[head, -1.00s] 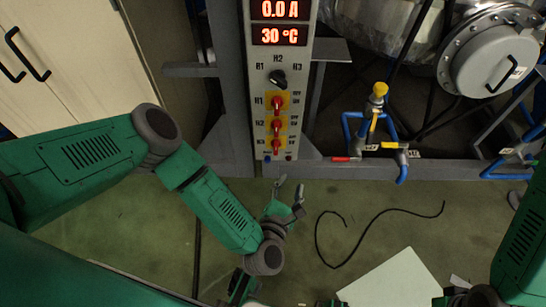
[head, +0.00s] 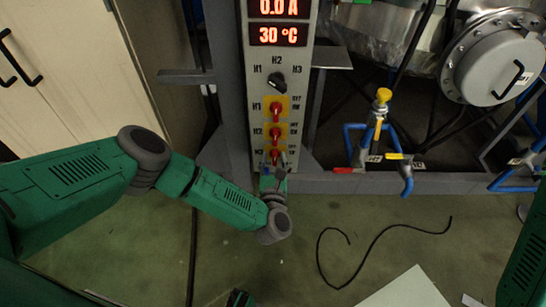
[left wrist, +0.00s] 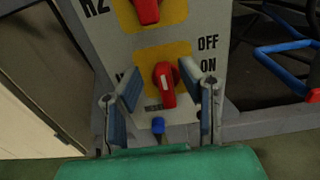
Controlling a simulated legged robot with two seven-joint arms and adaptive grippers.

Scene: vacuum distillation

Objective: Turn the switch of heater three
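The red switch of heater three (head: 275,155) is the lowest of three red switches on the grey control panel (head: 262,90) in the head view. In the left wrist view this red knob (left wrist: 165,84) sits on a yellow plate, upright with a slight tilt, with OFF and ON printed to its right. My left gripper (head: 274,170) is at the panel's lower end and partly covers the switch in the head view. In the left wrist view its fingers (left wrist: 160,100) are open, one on each side of the knob, with gaps visible. My right gripper is out of view.
The heater two switch (head: 276,133) is just above, with the heater one switch (head: 277,109) higher. A black selector knob (head: 277,82) sits above them. Blue pipework with a yellow-topped valve (head: 383,96) stands right of the panel. A black cable (head: 370,250) lies on the floor.

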